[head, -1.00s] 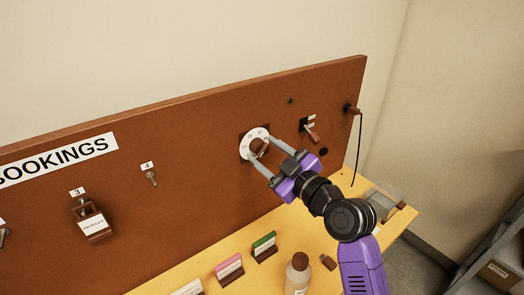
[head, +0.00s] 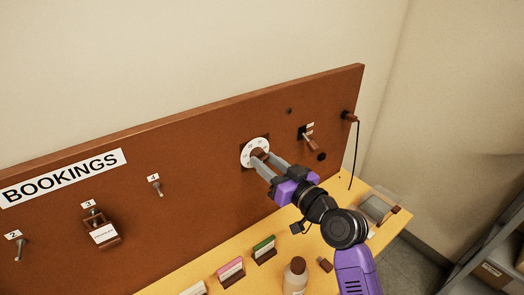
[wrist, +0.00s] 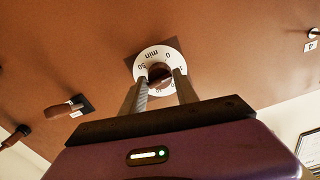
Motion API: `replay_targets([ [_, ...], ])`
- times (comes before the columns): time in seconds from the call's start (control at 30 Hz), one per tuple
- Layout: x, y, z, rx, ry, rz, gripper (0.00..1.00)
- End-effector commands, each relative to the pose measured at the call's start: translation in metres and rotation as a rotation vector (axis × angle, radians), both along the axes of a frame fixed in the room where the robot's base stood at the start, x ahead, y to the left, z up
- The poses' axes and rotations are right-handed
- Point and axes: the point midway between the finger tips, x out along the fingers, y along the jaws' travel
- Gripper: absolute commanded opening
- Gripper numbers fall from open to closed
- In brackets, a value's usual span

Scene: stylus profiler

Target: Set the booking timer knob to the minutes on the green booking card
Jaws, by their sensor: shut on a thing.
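The booking timer knob (head: 258,153) is brown and sits at the centre of a white numbered dial (head: 247,160) on the brown board. In the wrist view the dial (wrist: 174,53) shows "min", 0 and 50, partly covered by the fingers. My gripper (head: 261,160) is shut on the knob (wrist: 159,74), with one finger on each side. A green card (head: 264,244) stands in a brown holder on the yellow bench; its writing is too small to read.
A pink card (head: 230,268) stands left of the green one, with a brown-capped bottle (head: 296,276) to the right. A lever switch (head: 309,140) and a plug with a cable (head: 349,117) are right of the dial. A padlock-like tag (head: 103,233) hangs at left.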

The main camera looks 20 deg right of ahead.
Motion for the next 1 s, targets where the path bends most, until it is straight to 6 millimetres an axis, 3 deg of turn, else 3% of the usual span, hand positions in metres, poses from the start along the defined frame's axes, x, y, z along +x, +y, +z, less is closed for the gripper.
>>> replay_targets([
  [0.47, 0.0000, -0.0003, 0.0029, 0.117, 0.036, 0.000, 0.00],
  [0.8, -0.0001, -0.0003, 0.0049, 0.644, 0.211, -0.002, 0.00],
  [1.0, 0.0000, -0.0006, 0.0007, 0.789, 0.255, -0.001, 0.00],
])
